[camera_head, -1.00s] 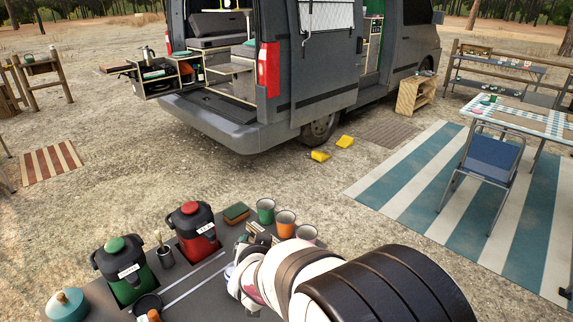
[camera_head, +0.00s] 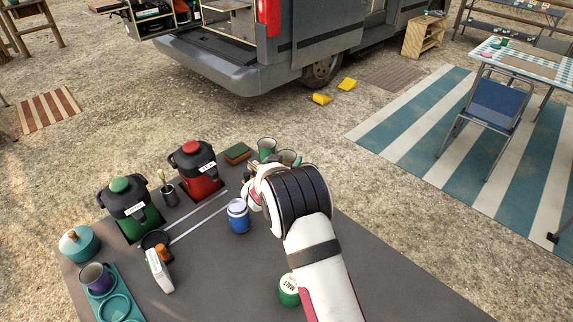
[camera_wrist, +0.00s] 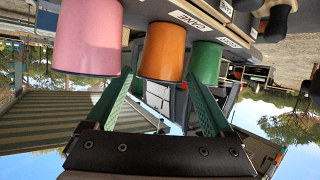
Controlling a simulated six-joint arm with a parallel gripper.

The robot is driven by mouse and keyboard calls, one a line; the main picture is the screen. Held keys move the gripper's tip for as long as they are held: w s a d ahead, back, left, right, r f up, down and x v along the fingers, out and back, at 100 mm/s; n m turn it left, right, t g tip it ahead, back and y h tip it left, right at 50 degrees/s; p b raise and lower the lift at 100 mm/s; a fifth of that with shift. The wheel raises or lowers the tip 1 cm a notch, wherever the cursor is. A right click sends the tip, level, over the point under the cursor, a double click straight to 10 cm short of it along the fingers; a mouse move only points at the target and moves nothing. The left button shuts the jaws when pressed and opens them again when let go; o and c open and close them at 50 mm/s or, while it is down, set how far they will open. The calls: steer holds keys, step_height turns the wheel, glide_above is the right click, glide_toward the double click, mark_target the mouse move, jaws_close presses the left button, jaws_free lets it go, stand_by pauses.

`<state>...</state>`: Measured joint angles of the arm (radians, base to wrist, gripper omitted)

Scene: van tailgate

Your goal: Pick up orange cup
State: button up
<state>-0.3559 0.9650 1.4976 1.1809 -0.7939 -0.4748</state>
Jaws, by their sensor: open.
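In the wrist view, which appears upside down, the orange cup (camera_wrist: 164,52) is in the middle, ahead of my gripper (camera_wrist: 163,82). The two green fingers are spread apart, one toward each side of the cup, with nothing held. A pink cup (camera_wrist: 87,38) is to its left and a green cup (camera_wrist: 206,62) close to its right. In the head view, my gripper (camera_head: 252,183) is at the table's far edge beside the cups.
The row of cups is tight. The table's front middle is mostly clear.

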steer(key=shift+w, duration=0.2)
steer(key=c, duration=1.2)
